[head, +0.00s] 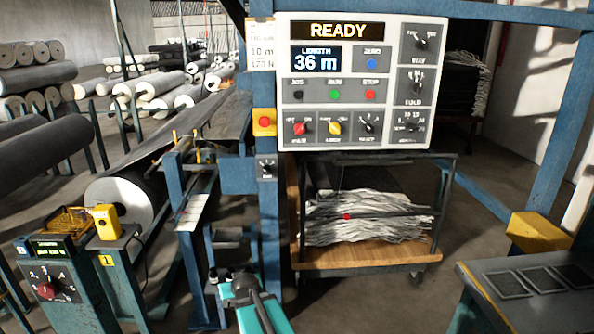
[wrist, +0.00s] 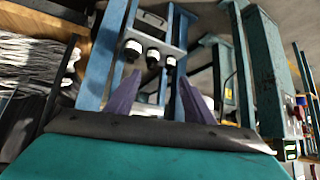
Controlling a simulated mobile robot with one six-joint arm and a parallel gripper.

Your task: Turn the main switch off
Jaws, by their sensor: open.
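The grey control panel (head: 352,85) hangs in the upper middle of the head view; its display reads READY. A red rotary knob (head: 299,128) sits at its lower left, with a small blurred label that may read MAIN; I cannot tell its setting for sure. A yellow knob (head: 335,128) and a black knob (head: 367,128) are to its right. My teal arm shows at the bottom middle of the head view, well below the panel. My gripper (wrist: 158,92) is open and empty in the wrist view, with its two purple fingers apart. The panel is not in the wrist view.
A red button on a yellow box (head: 264,122) is beside the panel. A small switch box (head: 267,167) is on the blue post below. A cart (head: 365,258) with grey strips stands under the panel. A pedestal with a red knob (head: 46,290) is at lower left.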

